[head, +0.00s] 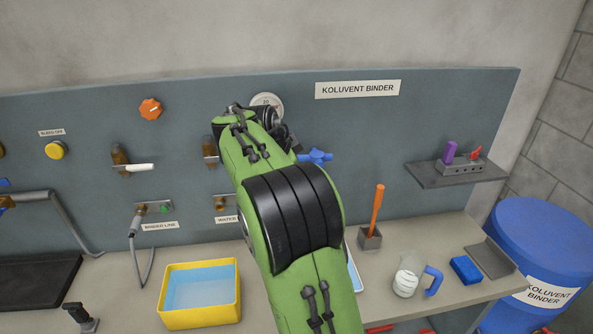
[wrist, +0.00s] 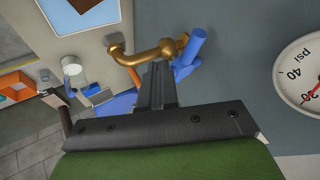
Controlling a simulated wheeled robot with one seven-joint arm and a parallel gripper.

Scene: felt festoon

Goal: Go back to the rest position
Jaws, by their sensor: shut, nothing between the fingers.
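My gripper (wrist: 158,72) shows in the wrist view as dark fingers closed together with nothing between them. Its tips point at a brass pipe (wrist: 150,54) with a blue valve handle (wrist: 191,52), which lies just beyond them and to the right. I cannot tell whether the fingers touch the handle. In the head view my green arm reaches up to the grey panel and hides the fingers. The blue handle (head: 316,156) shows just right of the arm's far end there.
A pressure gauge (head: 267,101) is on the grey panel (head: 380,125) behind the arm's end. On the bench stand a yellow basin (head: 200,322) of blue liquid, a holder (head: 370,239) with an orange-handled tool, a jug (head: 408,275) and a blue block (head: 465,270). A blue barrel (head: 555,235) stands right.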

